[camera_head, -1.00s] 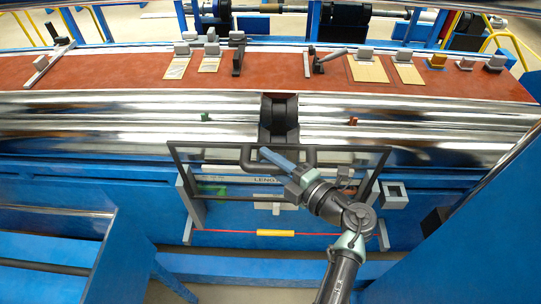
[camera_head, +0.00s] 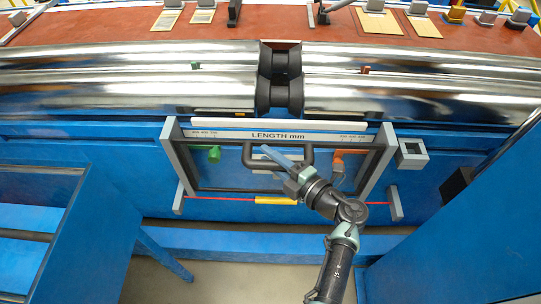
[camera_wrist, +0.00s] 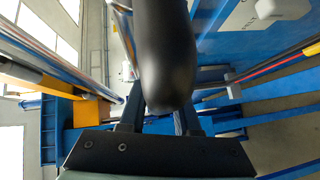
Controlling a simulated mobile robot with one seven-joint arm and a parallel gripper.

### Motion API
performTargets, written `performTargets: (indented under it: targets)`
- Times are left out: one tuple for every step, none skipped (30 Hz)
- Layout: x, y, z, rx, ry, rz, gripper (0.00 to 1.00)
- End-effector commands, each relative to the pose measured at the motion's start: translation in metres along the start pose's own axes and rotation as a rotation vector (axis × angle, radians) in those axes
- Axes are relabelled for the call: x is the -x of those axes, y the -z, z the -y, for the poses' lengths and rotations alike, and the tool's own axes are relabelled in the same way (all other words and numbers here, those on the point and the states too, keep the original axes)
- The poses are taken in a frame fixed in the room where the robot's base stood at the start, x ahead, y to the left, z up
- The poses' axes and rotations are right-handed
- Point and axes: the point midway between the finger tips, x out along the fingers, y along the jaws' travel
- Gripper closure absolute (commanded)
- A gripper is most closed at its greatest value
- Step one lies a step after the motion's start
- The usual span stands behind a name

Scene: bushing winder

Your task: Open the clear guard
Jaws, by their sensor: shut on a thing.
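The clear guard (camera_head: 225,188) is a see-through panel in a dark frame between grey side brackets on the blue machine front. Its wide upper edge lies below the white scale marked LENGTH mm (camera_head: 277,135). The guard appears tilted outward. A black U-shaped handle (camera_head: 248,154) stands on it. In the head view my gripper (camera_head: 292,170) is at the right part of the handle, with a light-blue part pointing up-left. In the wrist view a large dark rounded bar (camera_wrist: 166,50), seemingly the handle, lies between my fingers (camera_wrist: 158,118). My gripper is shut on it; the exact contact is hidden.
A green piece (camera_head: 208,153) and an orange piece (camera_head: 338,165) show at the guard's sides. A red rod with a yellow sleeve (camera_head: 276,201) runs below. Shiny rollers (camera_head: 150,92) lie above. Blue machine structures (camera_head: 75,215) stand left and right. Floor is free below.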

Motion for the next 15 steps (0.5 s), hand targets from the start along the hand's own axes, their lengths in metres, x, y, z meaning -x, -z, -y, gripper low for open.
performTargets:
  targets:
    - [0.0004, 0.0005, 0.0033, -0.003, 0.004, 0.0, 1.0]
    - [0.0004, 0.0005, 0.0031, -0.003, 0.004, 0.0, 1.0]
    - [0.0004, 0.0006, 0.0029, -0.003, 0.004, -0.001, 1.0]
    - [0.0004, 0.0006, 0.0028, -0.003, 0.004, -0.001, 1.0]
    - [0.0004, 0.0006, 0.0027, -0.003, 0.004, -0.001, 1.0]
    - [0.0004, 0.0006, 0.0027, -0.003, 0.004, -0.001, 1.0]
    - [0.0004, 0.0006, 0.0026, -0.003, 0.004, -0.001, 1.0]
    - [0.0004, 0.0006, 0.0026, -0.003, 0.004, -0.001, 1.0]
    - [0.0004, 0.0006, 0.0025, -0.003, 0.004, -0.001, 0.67]
    - [0.0004, 0.0006, 0.0025, -0.003, 0.004, -0.001, 0.62]
    - [0.0004, 0.0005, 0.0023, -0.003, 0.004, -0.001, 0.56]
    - [0.0004, 0.0005, 0.0021, -0.002, 0.003, 0.0, 0.49]
    - [0.0003, 0.0004, 0.0018, -0.002, 0.003, 0.0, 0.44]
    - [0.0003, 0.0004, 0.0016, -0.002, 0.002, 0.0, 0.39]
    - [0.0002, 0.0003, 0.0013, -0.002, 0.002, 0.0, 0.39]
